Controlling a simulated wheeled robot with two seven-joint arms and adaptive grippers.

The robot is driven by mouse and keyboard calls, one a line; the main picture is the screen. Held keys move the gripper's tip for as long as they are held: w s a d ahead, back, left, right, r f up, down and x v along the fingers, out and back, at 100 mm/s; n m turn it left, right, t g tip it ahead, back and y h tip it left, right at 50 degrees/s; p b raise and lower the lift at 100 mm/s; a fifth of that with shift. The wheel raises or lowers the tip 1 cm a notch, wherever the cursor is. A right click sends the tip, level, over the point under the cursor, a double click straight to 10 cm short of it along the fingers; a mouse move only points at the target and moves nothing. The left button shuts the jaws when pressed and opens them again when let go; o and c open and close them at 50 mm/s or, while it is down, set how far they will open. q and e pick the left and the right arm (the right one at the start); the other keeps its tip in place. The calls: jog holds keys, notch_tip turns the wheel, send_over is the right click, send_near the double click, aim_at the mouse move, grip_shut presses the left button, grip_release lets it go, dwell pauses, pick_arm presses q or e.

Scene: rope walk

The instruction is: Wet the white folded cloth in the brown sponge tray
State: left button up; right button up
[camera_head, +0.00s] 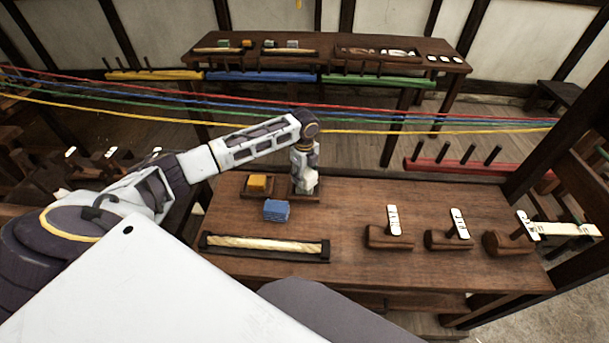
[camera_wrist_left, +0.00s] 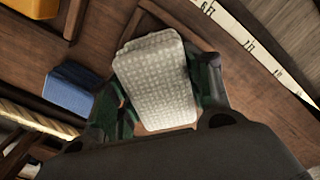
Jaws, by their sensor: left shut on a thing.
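The white folded cloth (camera_head: 309,182) is in my left gripper (camera_head: 306,180) at the back of the near bench. In the left wrist view the cloth (camera_wrist_left: 158,82) has a pale woven pattern, and the gripper's green-tipped fingers are shut on both its sides. Under it is a small square brown tray (camera_head: 317,198), whose rim (camera_wrist_left: 178,25) shows behind the cloth; most of its inside is hidden, and I cannot tell whether the cloth touches it. To the left is another brown tray (camera_head: 246,194) with a yellow block (camera_head: 258,183). My right gripper is not in view.
A blue folded cloth (camera_head: 277,210) lies just left of the gripper. A long dark holder with a pale rope (camera_head: 265,243) is in front. Several wooden blocks with white tags (camera_head: 390,236) stand at right. Coloured ropes (camera_head: 400,121) stretch behind the arm. The bench's middle is clear.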

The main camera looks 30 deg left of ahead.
pick_arm(q)
jog(key=shift+f, duration=0.45)
dwell(0.7)
dwell(1.2)
jog(key=shift+s+f+p, duration=0.1)
jog(key=shift+f+p, duration=0.05)
jog(key=shift+p, duration=0.35)
dwell(2.3)
jog(key=shift+r+p, duration=3.65)
jog(key=shift+p, duration=0.25)
